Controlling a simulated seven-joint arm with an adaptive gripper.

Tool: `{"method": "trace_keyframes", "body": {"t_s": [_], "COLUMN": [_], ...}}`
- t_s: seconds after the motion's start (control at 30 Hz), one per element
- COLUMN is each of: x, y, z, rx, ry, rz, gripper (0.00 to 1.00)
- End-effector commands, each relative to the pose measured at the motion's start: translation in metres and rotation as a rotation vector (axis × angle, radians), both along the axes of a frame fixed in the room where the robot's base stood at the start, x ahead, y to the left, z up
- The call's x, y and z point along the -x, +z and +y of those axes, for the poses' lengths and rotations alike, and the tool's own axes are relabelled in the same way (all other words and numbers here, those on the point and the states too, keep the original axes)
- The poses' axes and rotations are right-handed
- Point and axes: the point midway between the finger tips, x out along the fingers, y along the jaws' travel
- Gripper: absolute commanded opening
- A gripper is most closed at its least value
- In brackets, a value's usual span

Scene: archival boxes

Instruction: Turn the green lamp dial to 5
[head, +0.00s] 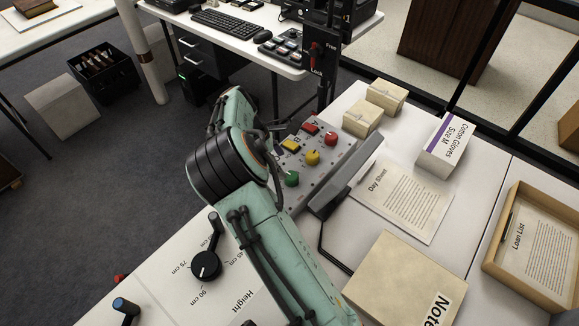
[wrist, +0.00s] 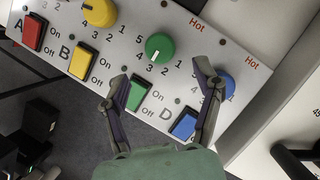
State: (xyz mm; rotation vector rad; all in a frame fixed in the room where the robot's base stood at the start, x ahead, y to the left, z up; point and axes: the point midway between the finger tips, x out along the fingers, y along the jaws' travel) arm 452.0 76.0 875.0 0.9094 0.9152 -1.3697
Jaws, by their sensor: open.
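The green lamp dial (wrist: 160,47) sits on a grey-white control panel (wrist: 110,60), with numbers printed around it. Its white mark points down and slightly left in the wrist view, roughly toward the 3; the exact setting is hard to tell. In the head view the green dial (head: 292,179) shows just right of my arm. My gripper (wrist: 162,78) is open and empty. Its two fingers lie to the lower left and lower right of the green dial, apart from it. The head view hides my gripper behind my arm.
The blue dial (wrist: 225,86) is close beside my right finger. A green switch (wrist: 138,93) and blue switch (wrist: 184,124) lie between the fingers. A yellow dial (wrist: 100,12) is at upper left. Small boxes (head: 362,117) and a day sheet (head: 403,200) lie near the panel.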

Motion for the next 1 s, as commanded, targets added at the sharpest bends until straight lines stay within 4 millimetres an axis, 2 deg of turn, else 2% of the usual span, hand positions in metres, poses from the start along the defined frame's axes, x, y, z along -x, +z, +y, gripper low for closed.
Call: {"method": "trace_keyframes", "body": {"t_s": [0.3, 0.4, 0.7, 0.73, 0.9, 0.93, 1.0], "x": [0.001, 0.000, 0.000, 0.000, 0.000, 0.000, 0.000], "y": [-0.044, -0.053, -0.057, -0.057, -0.057, -0.057, -0.057], "z": [-0.019, -0.023, -0.025, -0.024, -0.024, -0.024, -0.024], "rx": [-0.002, -0.002, -0.004, -0.004, -0.004, -0.004, -0.004], "ry": [-0.002, -0.003, -0.002, -0.002, -0.003, -0.003, -0.003], "rz": [0.000, 0.000, -0.002, -0.002, -0.002, -0.002, -0.002], "gripper": [0.66, 0.66, 0.66, 0.63, 0.09, 0.03, 0.03]}}
